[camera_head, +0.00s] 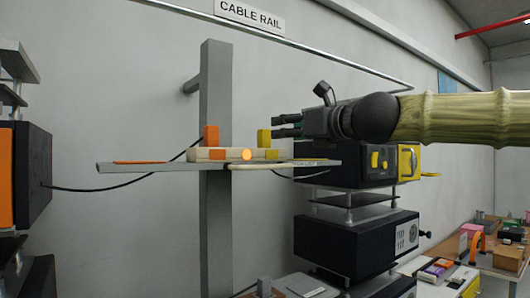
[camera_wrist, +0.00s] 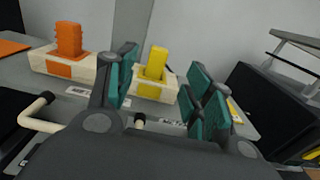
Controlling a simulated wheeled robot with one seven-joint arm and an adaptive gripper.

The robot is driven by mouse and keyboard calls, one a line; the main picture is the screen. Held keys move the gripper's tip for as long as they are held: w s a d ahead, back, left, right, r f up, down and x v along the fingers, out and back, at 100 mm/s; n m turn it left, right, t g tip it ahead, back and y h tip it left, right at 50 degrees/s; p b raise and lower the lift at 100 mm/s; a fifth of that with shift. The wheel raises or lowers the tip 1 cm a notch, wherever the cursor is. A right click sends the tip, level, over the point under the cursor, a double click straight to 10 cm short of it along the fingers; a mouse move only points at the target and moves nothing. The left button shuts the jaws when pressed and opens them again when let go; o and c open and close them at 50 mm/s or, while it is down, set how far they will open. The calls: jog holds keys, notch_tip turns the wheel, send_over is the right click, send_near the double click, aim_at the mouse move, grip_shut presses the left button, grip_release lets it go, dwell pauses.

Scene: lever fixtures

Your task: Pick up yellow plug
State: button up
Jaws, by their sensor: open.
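The yellow plug (camera_head: 264,138) stands upright at the right end of a cream holder (camera_head: 217,155) on a grey shelf in the head view. In the wrist view the yellow plug (camera_wrist: 157,58) stands in a yellow-marked cream block (camera_wrist: 148,91), between the two teal finger pads as seen from there. My gripper (camera_head: 283,126) is open and empty, just right of the plug, with its fingers pointing left towards it. It also shows in the wrist view (camera_wrist: 165,77). I see no contact with the plug; the exact gap is hard to tell.
An orange plug (camera_head: 211,135) stands in the holder's left part, close left of the yellow one. The grey shelf (camera_head: 130,167) is fixed to an upright post (camera_head: 216,90). Black boxed equipment (camera_head: 350,174) sits below my gripper. A black cable (camera_head: 100,188) hangs at the left.

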aim_at(267, 132)
jog(key=shift+p+x, duration=0.6)
jog(key=shift+x, duration=2.1)
jog(key=shift+p+x, duration=1.35)
jog(key=shift+x, duration=1.25)
jog(key=shift+a+f, duration=0.1)
jog(key=shift+f, duration=0.05)
jog(key=c, duration=1.1)
